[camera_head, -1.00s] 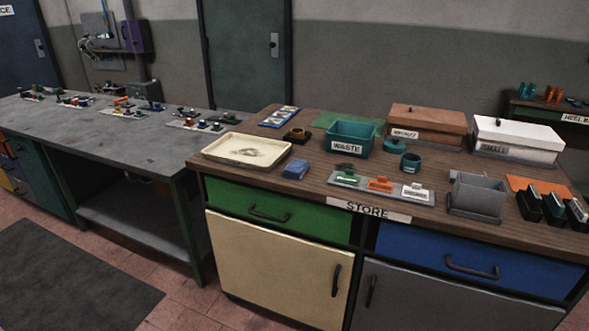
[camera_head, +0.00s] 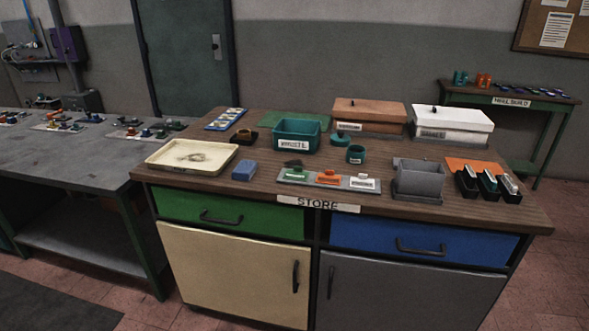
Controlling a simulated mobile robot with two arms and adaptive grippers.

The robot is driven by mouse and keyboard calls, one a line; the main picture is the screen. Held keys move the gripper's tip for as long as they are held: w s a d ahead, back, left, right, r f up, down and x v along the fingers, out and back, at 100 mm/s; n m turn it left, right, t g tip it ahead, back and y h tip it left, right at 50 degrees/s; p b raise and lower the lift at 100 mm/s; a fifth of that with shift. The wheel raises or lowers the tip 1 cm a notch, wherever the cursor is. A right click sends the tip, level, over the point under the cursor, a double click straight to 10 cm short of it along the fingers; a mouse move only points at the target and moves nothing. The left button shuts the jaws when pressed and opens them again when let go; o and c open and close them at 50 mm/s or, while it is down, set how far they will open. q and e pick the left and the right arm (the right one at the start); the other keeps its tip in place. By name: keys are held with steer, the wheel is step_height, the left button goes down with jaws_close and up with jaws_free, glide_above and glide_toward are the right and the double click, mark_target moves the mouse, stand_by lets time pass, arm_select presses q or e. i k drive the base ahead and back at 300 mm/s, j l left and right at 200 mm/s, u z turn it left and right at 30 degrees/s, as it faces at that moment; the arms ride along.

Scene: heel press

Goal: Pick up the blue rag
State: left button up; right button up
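The blue rag (camera_head: 244,170) is a small folded block on the wooden top of the store cabinet (camera_head: 300,216). It lies near the front edge, just right of the cream tray (camera_head: 150,160) and left of a grey plate (camera_head: 293,178) with green, orange and white labelled pieces. It looks uncovered and apart from both. Neither of my grippers is in view.
A teal waste bin (camera_head: 297,148) stands behind the rag. A grey open box (camera_head: 418,182) and black holders (camera_head: 487,190) stand to the right. A grey workbench (camera_head: 70,165) adjoins at the left. Reddish floor (camera_head: 215,318) shows in front.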

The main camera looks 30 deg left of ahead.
mark_target(245, 169)
steer(key=j+z, duration=0.95)
steer(key=z, duration=0.15)
steer(key=k+l, duration=0.05)
